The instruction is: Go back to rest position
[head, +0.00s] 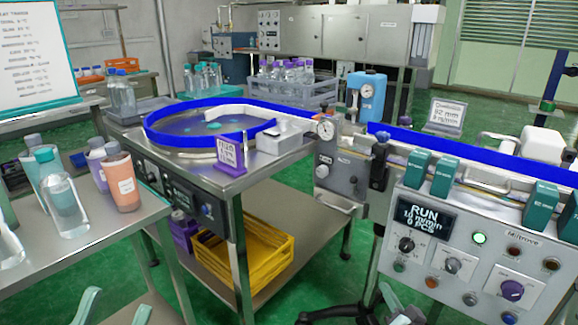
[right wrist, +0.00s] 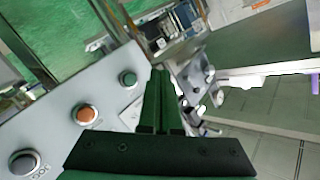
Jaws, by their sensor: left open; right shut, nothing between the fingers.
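My left gripper (head: 113,306) is at the bottom left of the head view, low beside the front steel bench. Its two pale green fingertips stand apart with nothing between them. My right gripper (right wrist: 160,78) shows in the right wrist view with its dark green fingers together and empty. The rest of both arms is mostly hidden.
The sleeve applicator's control panel (head: 455,262) stands at the right, its display reading RUN. A steel bench (head: 110,235) with bottles and cups is at the left. A turntable with a blue rim (head: 150,130) and a yellow crate (head: 262,258) are in the middle. Green floor shows between.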

